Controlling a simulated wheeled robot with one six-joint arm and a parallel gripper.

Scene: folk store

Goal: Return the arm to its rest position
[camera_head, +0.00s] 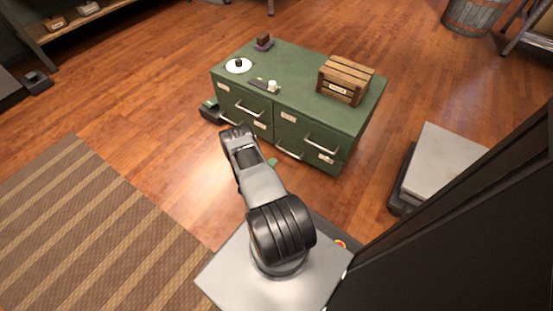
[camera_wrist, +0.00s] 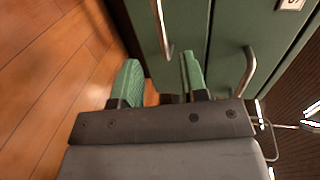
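My arm rises from its grey base and reaches toward the front of a green drawer cabinet (camera_head: 313,115). In the head view most of my gripper is hidden behind the arm, with only a bit of green fingertip (camera_head: 272,162) showing low by the drawers. In the wrist view my gripper (camera_wrist: 161,80) has its two green fingers apart, with nothing seen between them. The cabinet front (camera_wrist: 222,50) and its metal handles (camera_wrist: 248,72) are close to the fingers in that view. I cannot tell whether a finger touches the cabinet.
A striped rug (camera_head: 90,230) lies left.

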